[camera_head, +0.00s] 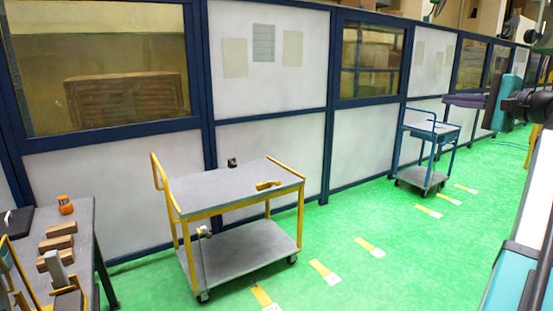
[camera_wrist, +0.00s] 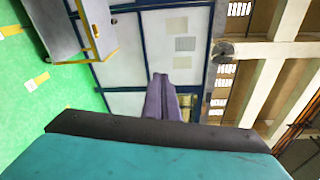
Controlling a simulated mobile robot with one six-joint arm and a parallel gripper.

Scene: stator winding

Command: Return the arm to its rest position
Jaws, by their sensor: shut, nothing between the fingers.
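My gripper (camera_head: 448,100) shows at the upper right of the head view, held up in the air and pointing left, in front of the wall panels. Its purple fingers also show in the wrist view (camera_wrist: 160,84), pressed together with nothing between them. My arm behind it is black and teal and runs off the right edge of the head view. In the head view the gripper overlaps the area just above the blue cart (camera_head: 431,131); I cannot tell the distance between them.
A yellow-framed cart (camera_head: 225,187) stands mid-floor, with a small yellow item (camera_head: 268,185) and a dark item (camera_head: 232,162) on top. A table (camera_head: 82,221) at lower left bears wooden blocks (camera_head: 58,243) and an orange item (camera_head: 65,205). Green floor (camera_head: 400,260) right of the cart is clear.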

